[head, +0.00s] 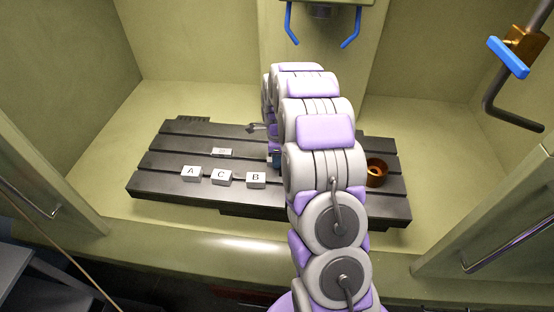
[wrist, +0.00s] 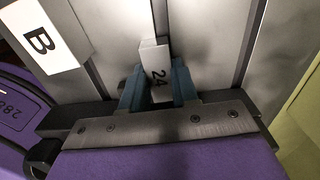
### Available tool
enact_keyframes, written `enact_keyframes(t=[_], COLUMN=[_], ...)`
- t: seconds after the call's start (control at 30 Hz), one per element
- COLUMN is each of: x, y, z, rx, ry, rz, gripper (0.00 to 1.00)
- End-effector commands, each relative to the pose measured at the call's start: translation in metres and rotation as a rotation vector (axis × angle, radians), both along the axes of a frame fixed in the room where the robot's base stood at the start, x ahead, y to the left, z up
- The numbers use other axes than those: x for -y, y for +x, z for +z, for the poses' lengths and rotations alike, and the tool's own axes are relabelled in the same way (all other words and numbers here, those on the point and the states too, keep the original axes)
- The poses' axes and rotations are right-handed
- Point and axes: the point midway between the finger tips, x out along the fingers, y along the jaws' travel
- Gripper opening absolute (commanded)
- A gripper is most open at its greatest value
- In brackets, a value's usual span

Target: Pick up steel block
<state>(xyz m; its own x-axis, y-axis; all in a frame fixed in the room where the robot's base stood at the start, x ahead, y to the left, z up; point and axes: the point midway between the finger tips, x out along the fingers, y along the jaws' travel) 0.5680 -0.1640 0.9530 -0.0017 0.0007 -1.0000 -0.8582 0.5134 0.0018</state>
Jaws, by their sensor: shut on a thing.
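A small grey steel block (wrist: 155,52) marked "24" stands between the two blue-grey fingers of my gripper (wrist: 158,84) in the wrist view. The fingers are shut on its sides, and its upper end sticks out beyond them. The block appears at or just above the slotted dark metal table; I cannot tell if it touches. In the head view my arm hides the block and most of my gripper, with only a bit of blue finger (head: 275,159) showing right of block B.
White-topped blocks A (head: 191,172), C (head: 222,177) and B (head: 256,179) stand in a row on the slotted table (head: 150,187). A small labelled plate (head: 222,152) lies behind them. A brown round cup (head: 377,172) is at the right. Machine walls surround the table.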

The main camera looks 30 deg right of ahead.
Motion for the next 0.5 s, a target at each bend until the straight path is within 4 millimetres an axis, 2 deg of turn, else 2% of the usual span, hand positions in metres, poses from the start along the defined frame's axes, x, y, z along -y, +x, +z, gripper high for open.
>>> enact_keyframes(t=[0.27,0.5], x=[0.000,0.001], y=[0.000,0.000], z=[0.023,0.063], rx=[0.002,0.003], ry=[-0.001,-0.002], rz=[-0.001,-0.001], gripper=[0.00,0.00])
